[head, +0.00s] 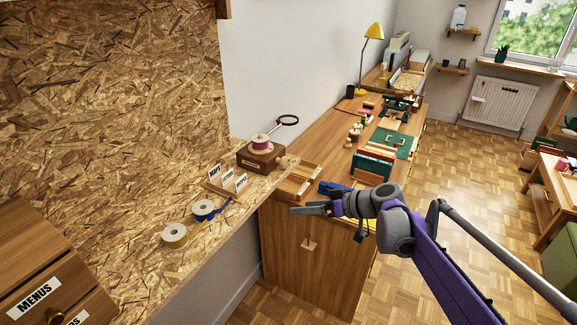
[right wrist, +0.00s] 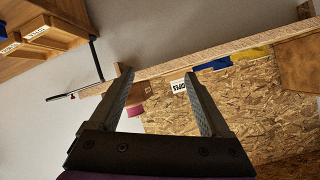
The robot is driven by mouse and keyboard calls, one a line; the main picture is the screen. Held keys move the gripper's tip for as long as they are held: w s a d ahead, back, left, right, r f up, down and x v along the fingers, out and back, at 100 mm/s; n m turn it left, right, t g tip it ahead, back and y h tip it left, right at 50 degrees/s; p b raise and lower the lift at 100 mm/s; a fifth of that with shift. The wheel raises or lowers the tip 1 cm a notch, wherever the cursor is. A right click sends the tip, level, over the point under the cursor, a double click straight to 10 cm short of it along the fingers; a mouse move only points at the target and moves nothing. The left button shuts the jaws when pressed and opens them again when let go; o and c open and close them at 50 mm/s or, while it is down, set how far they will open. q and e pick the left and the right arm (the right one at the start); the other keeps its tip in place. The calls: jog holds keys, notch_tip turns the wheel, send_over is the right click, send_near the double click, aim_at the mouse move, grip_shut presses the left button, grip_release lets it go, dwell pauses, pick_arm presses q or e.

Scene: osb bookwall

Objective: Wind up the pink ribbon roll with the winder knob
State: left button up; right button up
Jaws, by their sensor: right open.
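The pink ribbon roll (head: 261,147) sits on top of a brown wooden box (head: 255,160) near the far end of the chipboard ledge. A pale round piece (head: 260,138) stands on top of the roll; I cannot tell whether it is the winder knob. My right gripper (head: 297,210) is open and empty, in front of the ledge and apart from the roll. My left gripper is out of view.
A wooden tray (head: 297,180) is beside my gripper.

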aim_at(286, 164)
jog(key=w+d+n+t+y, duration=0.3)
jog(key=w+d+y, duration=0.15)
jog(key=w, duration=0.85)
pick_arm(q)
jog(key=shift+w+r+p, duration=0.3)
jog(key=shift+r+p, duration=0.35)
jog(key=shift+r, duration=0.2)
pick_arm(e)
jog(key=x, duration=0.6)
jog(key=r+x, duration=0.1)
jog(key=x, duration=0.2)
jog(key=shift+w+a, duration=0.25)
jog(key=shift+w, duration=0.1)
grip_shut()
jog(key=shift+m+p, duration=0.3)
jog(key=shift+m, duration=0.5)
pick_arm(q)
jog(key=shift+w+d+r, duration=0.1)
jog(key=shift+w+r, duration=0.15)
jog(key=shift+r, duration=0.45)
pick_arm(e)
jog(key=shift+m, duration=1.3)
grip_release()
